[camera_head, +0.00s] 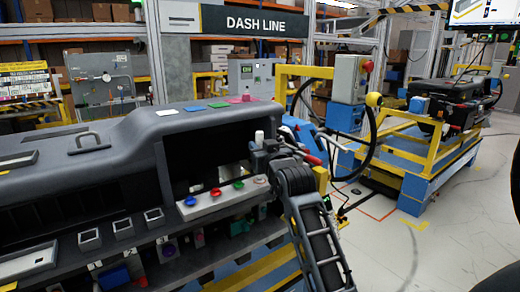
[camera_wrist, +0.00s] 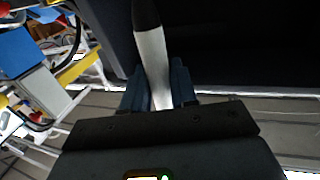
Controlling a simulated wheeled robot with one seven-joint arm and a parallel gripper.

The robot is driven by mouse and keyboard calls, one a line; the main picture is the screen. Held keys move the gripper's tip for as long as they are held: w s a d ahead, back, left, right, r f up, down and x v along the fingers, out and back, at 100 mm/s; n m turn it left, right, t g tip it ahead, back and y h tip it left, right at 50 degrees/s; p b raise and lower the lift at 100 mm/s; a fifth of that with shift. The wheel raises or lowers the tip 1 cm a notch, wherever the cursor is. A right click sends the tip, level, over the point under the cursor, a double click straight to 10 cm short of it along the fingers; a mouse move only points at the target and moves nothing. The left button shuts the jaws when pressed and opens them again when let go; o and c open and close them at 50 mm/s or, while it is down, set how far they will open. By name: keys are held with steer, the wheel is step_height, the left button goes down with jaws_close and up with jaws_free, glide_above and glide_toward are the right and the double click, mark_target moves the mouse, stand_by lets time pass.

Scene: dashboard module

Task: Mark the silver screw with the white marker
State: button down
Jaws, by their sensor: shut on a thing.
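The white marker (camera_wrist: 153,55) is held between the two blue fingers of my gripper (camera_wrist: 159,80) in the wrist view. Its dark end points away from the gripper. In the head view, the marker's white end (camera_head: 259,137) sticks up above my gripper (camera_head: 262,150), which is in front of the dashboard opening at its right side. A silvery screw head (camera_head: 261,179) sits at the right end of a pale strip, below my gripper and apart from it. Blue (camera_head: 190,200), red (camera_head: 215,192) and green (camera_head: 238,185) screws stand left of it on the same strip.
The dashboard (camera_head: 120,140) fills the left and middle, with a raised hood over the opening. Coloured pads (camera_head: 194,108) lie on its top. A yellow frame with a grey control box (camera_head: 350,78) stands behind to the right. Open floor lies at the right.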

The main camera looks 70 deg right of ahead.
mark_target(261, 135)
steer(key=shift+r+p, duration=1.5)
steer(key=shift+r, duration=0.6)
steer(key=shift+f, duration=0.1)
